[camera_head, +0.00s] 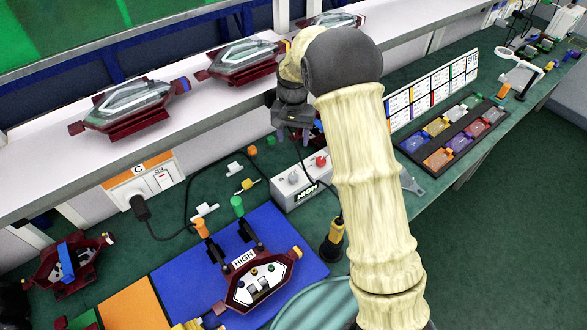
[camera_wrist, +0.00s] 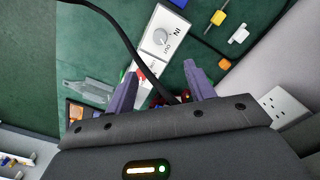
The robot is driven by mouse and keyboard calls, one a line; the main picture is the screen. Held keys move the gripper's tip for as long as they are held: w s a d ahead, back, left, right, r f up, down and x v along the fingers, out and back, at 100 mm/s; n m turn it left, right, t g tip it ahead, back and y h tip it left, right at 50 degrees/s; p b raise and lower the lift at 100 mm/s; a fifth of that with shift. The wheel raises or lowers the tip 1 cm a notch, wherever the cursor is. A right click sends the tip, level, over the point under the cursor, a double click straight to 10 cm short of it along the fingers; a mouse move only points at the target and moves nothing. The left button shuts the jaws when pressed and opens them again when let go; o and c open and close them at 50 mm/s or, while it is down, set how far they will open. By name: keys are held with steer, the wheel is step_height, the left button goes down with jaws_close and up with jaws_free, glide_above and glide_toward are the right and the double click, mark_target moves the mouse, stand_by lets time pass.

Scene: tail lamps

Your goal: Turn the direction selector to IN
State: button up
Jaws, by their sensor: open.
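The direction selector is a round grey knob (camera_wrist: 160,37) on a white box, with the letters IN beside it and OUT near its lower edge in the wrist view. Which way its pointer faces is too small to tell. In the head view the knob (camera_head: 293,178) sits at the left of the box top, and a red button (camera_head: 320,161) sits at its right. My gripper (camera_wrist: 160,70) is open and empty. Its two purple fingers are apart from the knob, which appears beyond them.
A black cable (camera_wrist: 112,25) crosses the wrist view near the box. A yellow-handled tool (camera_head: 333,240) stands right of the box. A blue mat (camera_head: 190,272) with a red lamp housing (camera_head: 258,282) lies in front. Small white and coloured parts lie to the left.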

mark_target(293, 176)
step_height(293, 176, down, 17)
steer(key=p, duration=0.4)
steer(key=shift+f, duration=0.2)
stand_by(0.3)
steer(key=c, duration=1)
